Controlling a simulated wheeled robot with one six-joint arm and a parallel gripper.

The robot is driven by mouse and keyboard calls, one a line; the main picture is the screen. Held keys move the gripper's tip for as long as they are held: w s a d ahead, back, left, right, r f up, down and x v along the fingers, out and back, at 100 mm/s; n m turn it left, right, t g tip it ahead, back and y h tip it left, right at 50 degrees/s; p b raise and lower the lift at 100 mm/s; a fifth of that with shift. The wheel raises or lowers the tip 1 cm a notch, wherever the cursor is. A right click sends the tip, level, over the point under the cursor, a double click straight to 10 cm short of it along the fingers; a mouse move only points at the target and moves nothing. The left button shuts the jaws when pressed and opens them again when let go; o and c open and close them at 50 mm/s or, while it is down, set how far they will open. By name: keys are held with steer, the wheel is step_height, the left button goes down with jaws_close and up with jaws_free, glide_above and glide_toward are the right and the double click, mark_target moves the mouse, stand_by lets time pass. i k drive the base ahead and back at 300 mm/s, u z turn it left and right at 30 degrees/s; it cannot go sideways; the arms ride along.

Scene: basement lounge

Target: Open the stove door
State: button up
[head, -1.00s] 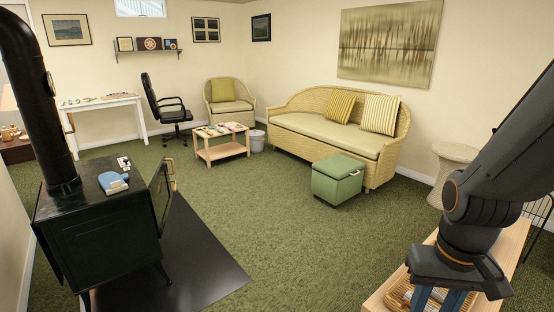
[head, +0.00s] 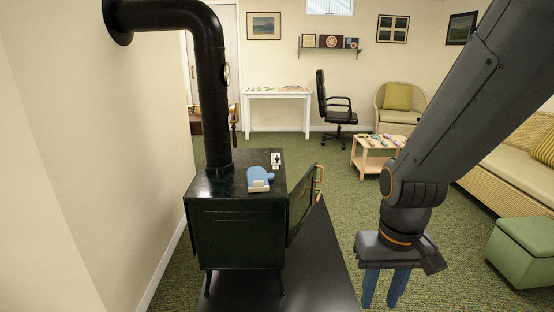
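The black stove (head: 236,232) stands left of centre on four thin legs. Its door (head: 300,208) is on the stove's right side and stands ajar, angled outward from the body. A wood-coloured handle (head: 319,186) is on the door's outer edge. My gripper (head: 385,290) points down to the right of the door, apart from it in the picture. Its two blue fingers are spread with a gap between them, and nothing shows in it. The inside of the stove is hidden.
A blue object (head: 259,181) and a small white item (head: 276,159) lie on the stove top. A black floor plate (head: 315,275) lies beneath the stove. A green ottoman (head: 522,258) and a low table (head: 366,160) stand on the carpet. A wall is close on the left.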

mark_target(300, 203)
steer(key=z, duration=0.25)
steer(key=i, duration=1)
steer(key=z, duration=0.7)
steer(key=i, duration=1.3)
steer(key=u, duration=0.6)
steer(key=i, duration=0.95)
steer(key=u, duration=0.5)
